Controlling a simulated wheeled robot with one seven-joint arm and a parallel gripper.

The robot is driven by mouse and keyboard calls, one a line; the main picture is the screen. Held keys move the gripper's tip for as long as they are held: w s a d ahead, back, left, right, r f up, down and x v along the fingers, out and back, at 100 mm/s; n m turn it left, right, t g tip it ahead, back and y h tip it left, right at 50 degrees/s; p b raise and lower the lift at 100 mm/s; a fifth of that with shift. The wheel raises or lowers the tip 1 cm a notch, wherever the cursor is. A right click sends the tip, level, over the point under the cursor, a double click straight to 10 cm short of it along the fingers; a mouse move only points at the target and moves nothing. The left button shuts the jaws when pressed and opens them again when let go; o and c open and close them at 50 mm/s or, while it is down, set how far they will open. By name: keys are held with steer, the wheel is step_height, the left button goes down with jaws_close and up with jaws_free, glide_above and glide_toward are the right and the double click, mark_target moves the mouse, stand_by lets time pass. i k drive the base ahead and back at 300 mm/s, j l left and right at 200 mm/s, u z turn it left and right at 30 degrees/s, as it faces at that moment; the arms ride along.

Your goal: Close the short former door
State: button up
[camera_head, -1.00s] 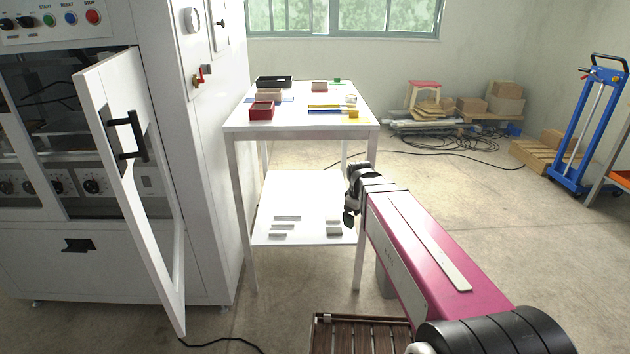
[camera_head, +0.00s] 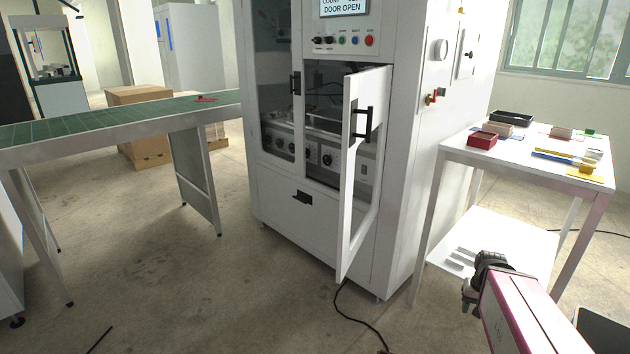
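The short former door (camera_head: 364,180) is a white framed door with a black handle (camera_head: 361,123). It stands swung open from the right part of the white box former (camera_head: 275,205), hinged on its right side. The former's screen (camera_head: 344,7) reads DOOR OPEN. Inside the opening are dark mechanisms and several black knobs. My gripper (camera_head: 470,296) is at the lower right, in front of the white table's lower shelf and apart from the door. It is small and dark here, and its fingers are too unclear to tell open from shut.
A white table (camera_head: 451,144) with small boxes and parts stands right of the former. A green-topped conveyor (camera_head: 115,121) stands at left. A black cable (camera_head: 357,318) lies on the floor before the former. Open floor lies in front of the former and below the conveyor.

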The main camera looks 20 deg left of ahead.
mark_target(368, 93)
steer(key=l+u, duration=0.1)
steer(key=u, duration=0.35)
steer(key=l+u, duration=0.15)
steer(key=u, duration=0.25)
steer(key=i+l+u, duration=0.1)
steer(key=u, duration=0.35)
steer(key=l+u, duration=0.2)
steer(key=u, duration=0.25)
